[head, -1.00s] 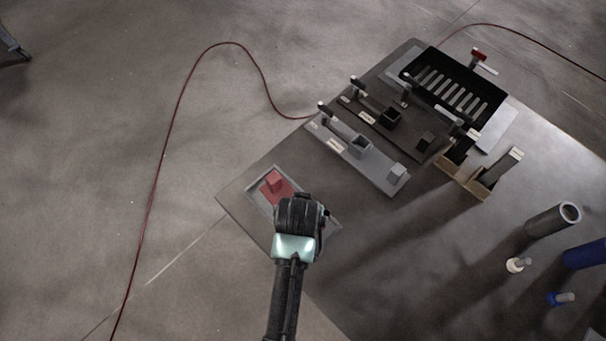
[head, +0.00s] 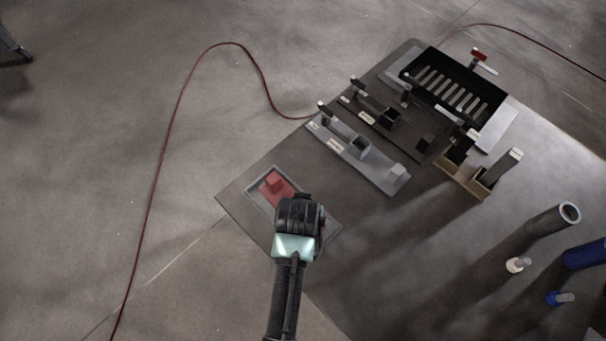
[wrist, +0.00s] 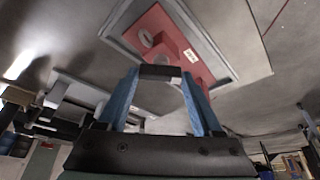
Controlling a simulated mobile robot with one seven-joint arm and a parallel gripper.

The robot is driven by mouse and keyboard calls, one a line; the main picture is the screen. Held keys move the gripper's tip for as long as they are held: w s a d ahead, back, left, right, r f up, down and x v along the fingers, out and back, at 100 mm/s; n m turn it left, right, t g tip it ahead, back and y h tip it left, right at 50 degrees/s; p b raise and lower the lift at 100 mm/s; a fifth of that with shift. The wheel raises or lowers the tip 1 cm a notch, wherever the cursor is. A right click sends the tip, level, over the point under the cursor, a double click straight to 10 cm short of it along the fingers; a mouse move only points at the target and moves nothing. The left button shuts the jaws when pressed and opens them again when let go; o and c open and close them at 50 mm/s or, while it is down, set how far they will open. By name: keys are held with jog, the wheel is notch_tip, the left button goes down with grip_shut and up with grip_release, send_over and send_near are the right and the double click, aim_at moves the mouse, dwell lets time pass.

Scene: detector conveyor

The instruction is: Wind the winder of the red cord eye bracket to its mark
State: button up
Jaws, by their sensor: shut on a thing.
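The red cord eye bracket (head: 276,185) sits in a shallow grey tray (head: 253,186) at the table's near left corner. It also shows in the wrist view (wrist: 155,25), with a round hole, a raised red block and a small white label. My gripper (head: 298,215) is over the tray's right part, and its fingertips are hidden in the head view. In the wrist view my gripper (wrist: 160,76) has blue fingers shut on a dark short bar, which looks like the winder (wrist: 160,71), against the red bracket. I cannot make out the mark.
A grey fixture plate (head: 370,173) and a dark one stand behind to the right. A black slotted tray (head: 455,88) is at the far edge. A brown holder (head: 462,183) and a grey tube (head: 553,220) stand to the right.

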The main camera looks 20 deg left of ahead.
jog(key=m+p, duration=0.1)
jog(key=m, duration=0.1)
jog(key=m+h, duration=0.1)
jog(key=shift+a+r+m+h+p, duration=0.1)
jog(key=shift+a+m+h+p, duration=0.05)
jog(key=shift+m+h+p, duration=0.2)
jog(key=m+h, duration=0.1)
jog(key=m, duration=0.4)
jog(key=shift+w+a+h, duration=0.1)
jog(key=shift+h, duration=0.25)
dwell(0.3)
jog(key=o, duration=1.4)
jog(key=b+v, duration=0.1)
jog(key=v, duration=1.1)
jog(key=shift+a+r, duration=0.15)
jog(key=shift+r, duration=0.25)
